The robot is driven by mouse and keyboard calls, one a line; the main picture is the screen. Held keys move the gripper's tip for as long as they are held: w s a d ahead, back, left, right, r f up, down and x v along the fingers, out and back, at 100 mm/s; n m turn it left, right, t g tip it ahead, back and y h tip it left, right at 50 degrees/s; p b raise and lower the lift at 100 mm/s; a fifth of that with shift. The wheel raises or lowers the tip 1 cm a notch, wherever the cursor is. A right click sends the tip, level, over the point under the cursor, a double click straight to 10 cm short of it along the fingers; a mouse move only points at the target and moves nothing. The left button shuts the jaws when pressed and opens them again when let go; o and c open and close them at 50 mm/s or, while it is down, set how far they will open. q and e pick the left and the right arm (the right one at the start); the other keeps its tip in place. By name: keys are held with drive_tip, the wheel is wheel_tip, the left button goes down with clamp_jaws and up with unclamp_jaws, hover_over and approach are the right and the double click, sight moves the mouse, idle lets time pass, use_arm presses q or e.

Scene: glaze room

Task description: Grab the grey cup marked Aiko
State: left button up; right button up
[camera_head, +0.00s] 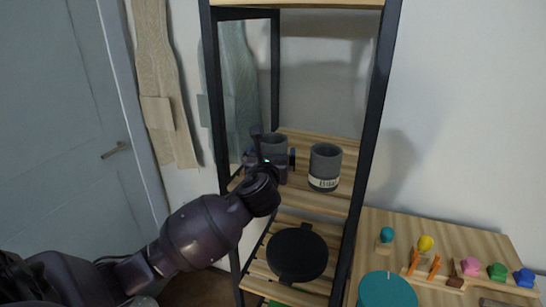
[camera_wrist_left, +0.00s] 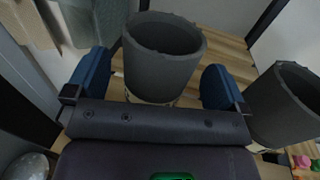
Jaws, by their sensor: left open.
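Two dark grey cups stand upright on the upper wooden shelf. The left grey cup (camera_head: 273,142) is partly hidden by my left gripper (camera_head: 271,160). In the left wrist view, this cup (camera_wrist_left: 162,60) is between the two blue fingers of my left gripper (camera_wrist_left: 155,84), which is open, with gaps visible on both sides. A pale label edge shows low on the cup, but its name cannot be read. The right grey cup (camera_head: 325,162) bears a pale label whose name looks like "Bilal", not clearly legible. It also shows in the left wrist view (camera_wrist_left: 285,105). My right gripper is not in view.
Dark posts (camera_head: 369,110) frame the shelf (camera_head: 313,199). A black round item (camera_head: 297,254) lies on the shelf below. A wooden table (camera_head: 440,222) at the right holds a teal round item (camera_head: 387,291) and small coloured pieces. Aprons hang left.

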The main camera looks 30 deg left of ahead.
sight(275, 143)
use_arm(q)
drive_tip(key=shift+x, duration=1.6)
drive_tip(key=shift+f, duration=0.1)
drive_tip(key=c, duration=1)
